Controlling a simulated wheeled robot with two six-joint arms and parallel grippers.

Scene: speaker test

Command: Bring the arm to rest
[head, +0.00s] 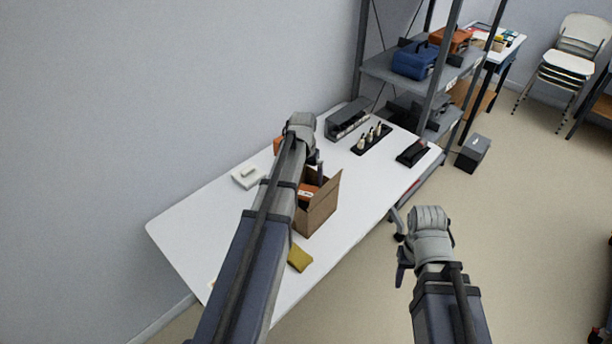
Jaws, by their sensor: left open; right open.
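My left arm reaches from the bottom over the white table (190,232). Its wrist is above the open cardboard box (318,212), and the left gripper (317,166) points down at the box's far side. The arm covers part of that gripper and the box's left side. I see nothing held in its jaws. An orange item (308,190) shows inside the box. My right gripper (399,242) is open and empty, off the table's right edge above the floor.
On the table are a white device (247,176), a yellow sponge-like block (300,258), a grey organizer (347,120), a dark rack with bottles (371,141) and a black tape-dispenser-like item (412,152). A metal shelf (385,72) stands behind. Floor at right is clear near a grey bin (473,153).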

